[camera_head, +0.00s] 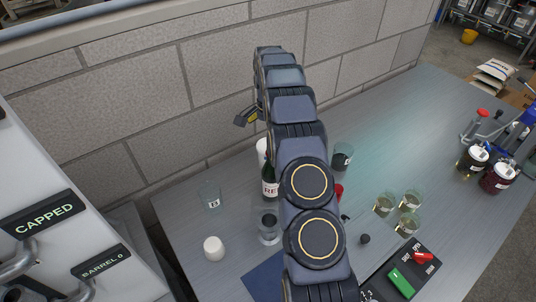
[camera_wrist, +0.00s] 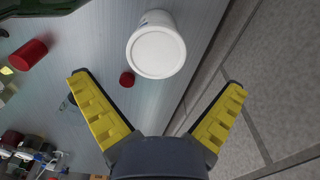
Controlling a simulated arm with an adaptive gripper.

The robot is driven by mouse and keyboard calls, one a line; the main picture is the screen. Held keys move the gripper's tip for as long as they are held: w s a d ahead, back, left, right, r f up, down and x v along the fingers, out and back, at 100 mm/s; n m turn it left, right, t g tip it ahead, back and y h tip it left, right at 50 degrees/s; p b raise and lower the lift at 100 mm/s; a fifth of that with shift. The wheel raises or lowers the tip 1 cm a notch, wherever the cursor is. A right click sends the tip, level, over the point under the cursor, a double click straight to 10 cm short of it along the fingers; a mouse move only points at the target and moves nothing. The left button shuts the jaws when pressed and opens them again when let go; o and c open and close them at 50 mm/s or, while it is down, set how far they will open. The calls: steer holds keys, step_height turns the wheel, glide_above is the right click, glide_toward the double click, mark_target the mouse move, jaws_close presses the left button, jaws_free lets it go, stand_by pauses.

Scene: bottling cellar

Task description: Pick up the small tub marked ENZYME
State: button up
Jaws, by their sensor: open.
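A white lidded tub (camera_wrist: 155,48) stands on the table beyond my fingertips in the wrist view, seen from above. Its side label is too oblique to read, so I cannot tell whether it says ENZYME. In the head view a white container (camera_head: 262,151) shows partly behind the dark bottle and my arm. A small white rounded tub (camera_head: 213,248) stands at the table's front left, with no readable mark. My gripper (camera_wrist: 158,88) is open and empty, with yellow fingers spread wide and the white tub just past them. In the head view my gripper (camera_head: 246,117) is near the wall.
A dark wine bottle (camera_head: 269,180) stands close to my arm. Clear glasses (camera_head: 384,205) stand to the right. A small red cap (camera_wrist: 127,79) lies beside the white tub, and a red cylinder (camera_wrist: 27,55) is farther left. The block wall (camera_head: 140,95) closes the back.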

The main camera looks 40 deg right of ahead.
mark_target(261, 145)
steer(key=f, duration=0.7)
steer(key=shift+s+d+f, duration=0.15)
steer(key=shift+d, duration=0.1)
steer(key=c, duration=0.9)
steer(key=shift+c, duration=0.3)
